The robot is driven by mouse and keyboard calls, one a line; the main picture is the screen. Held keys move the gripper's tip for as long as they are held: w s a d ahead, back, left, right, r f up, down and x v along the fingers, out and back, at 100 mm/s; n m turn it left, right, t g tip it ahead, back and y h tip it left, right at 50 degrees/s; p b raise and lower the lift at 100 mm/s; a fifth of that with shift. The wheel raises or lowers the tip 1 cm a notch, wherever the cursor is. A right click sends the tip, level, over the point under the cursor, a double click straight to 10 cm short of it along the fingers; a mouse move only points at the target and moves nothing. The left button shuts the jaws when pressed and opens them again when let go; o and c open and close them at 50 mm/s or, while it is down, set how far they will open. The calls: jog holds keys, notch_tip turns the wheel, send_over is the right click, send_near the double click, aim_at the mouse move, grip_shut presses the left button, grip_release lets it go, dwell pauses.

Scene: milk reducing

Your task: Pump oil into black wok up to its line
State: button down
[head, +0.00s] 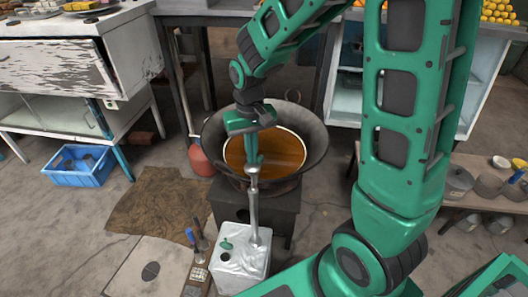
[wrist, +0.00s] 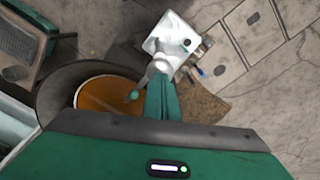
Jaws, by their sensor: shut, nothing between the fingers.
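The black wok (head: 311,135) sits on a dark stand and holds orange-brown oil (head: 285,150). A pale line rings the oil, and the oil surface lies close to it. The wok (wrist: 57,82) and its oil (wrist: 100,92) also show in the wrist view. A grey metal pump (head: 254,205) stands upright out of a silvery square tin (head: 238,262) in front of the wok. My green gripper (head: 253,163) is shut and points down directly above the pump's top. I cannot tell whether they touch. My gripper (wrist: 161,82) partly covers the pump in the wrist view.
A blue crate (head: 80,178) and a worn white cabinet (head: 50,70) stand at the left. A red bottle (head: 200,161) is beside the wok. A low bench (head: 480,190) with pots is at the right. A brown mat (head: 155,205) lies on open floor.

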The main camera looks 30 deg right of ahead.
aim_at(252, 173)
jog(key=shift+f, duration=0.1)
jog(key=shift+f, duration=4)
jog(key=shift+r, duration=4.1)
